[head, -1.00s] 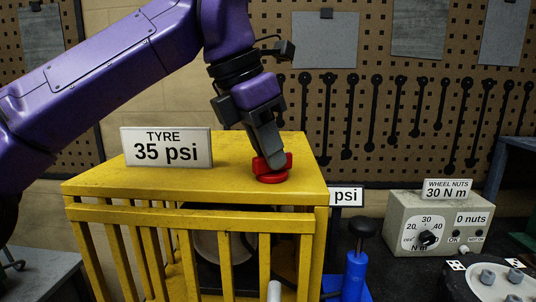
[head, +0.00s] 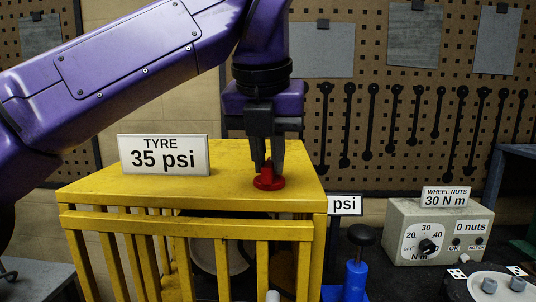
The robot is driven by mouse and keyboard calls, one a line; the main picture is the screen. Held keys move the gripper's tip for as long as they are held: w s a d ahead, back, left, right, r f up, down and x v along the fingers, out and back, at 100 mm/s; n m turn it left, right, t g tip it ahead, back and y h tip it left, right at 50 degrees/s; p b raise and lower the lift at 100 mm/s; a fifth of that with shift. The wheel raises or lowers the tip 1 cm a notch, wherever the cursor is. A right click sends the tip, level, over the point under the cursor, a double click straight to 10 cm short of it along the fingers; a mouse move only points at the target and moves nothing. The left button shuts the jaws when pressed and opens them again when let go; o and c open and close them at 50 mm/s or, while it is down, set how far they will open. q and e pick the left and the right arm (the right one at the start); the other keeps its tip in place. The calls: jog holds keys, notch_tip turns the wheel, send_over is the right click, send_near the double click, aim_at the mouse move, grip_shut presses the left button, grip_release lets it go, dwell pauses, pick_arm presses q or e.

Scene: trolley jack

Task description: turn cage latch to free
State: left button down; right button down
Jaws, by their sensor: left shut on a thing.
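The cage (head: 110,191) is a yellow barred box with a flat top. The latch (head: 270,183) is a small red knob on a round red base, on the cage top toward its right side. My left gripper (head: 268,163) points straight down over it. Its dark fingers are shut on the red knob and hide part of it. Inside the cage, behind the bars, a pale round thing (head: 232,257) partly shows. My right gripper is not in view.
A "TYRE 35 psi" sign (head: 163,155) stands on the cage top, left of the latch. A blue pump-like thing with a black knob (head: 355,278) stands right of the cage. A beige wheel-nut box (head: 412,228) stands farther right.

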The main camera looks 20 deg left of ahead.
pick_arm(q)
jog(key=shift+n+y, duration=0.3)
jog(key=shift+n, duration=0.3)
jog(key=c, duration=1.1)
grip_release()
jog(key=p+v, duration=0.4)
jog(key=v, duration=0.6)
jog(key=shift+d+r, duration=0.1)
jog(key=shift+r, duration=0.15)
